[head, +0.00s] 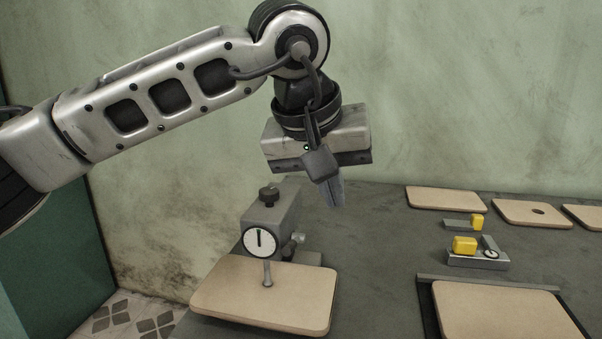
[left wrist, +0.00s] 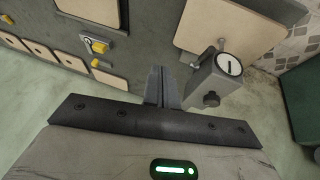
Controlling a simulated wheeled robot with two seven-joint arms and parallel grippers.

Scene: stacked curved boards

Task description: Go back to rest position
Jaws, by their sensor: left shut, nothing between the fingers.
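My left gripper (head: 334,192) is raised above the grey table, a little right of and above the dial gauge device. Its fingers are shut with nothing between them. The closed fingers also show in the left wrist view (left wrist: 161,88), with the gauge just to their right. The gauge (head: 268,222) is a grey block with a white dial and a black knob. Its probe meets a tan board (head: 230,300) lying under it. My right gripper is not in view.
A larger tan board (head: 505,312) lies in a dark frame at the front right. Grey fixtures with yellow blocks (head: 465,245) stand behind it. Several more tan boards (head: 446,199) lie along the back edge. A green wall rises close behind the table.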

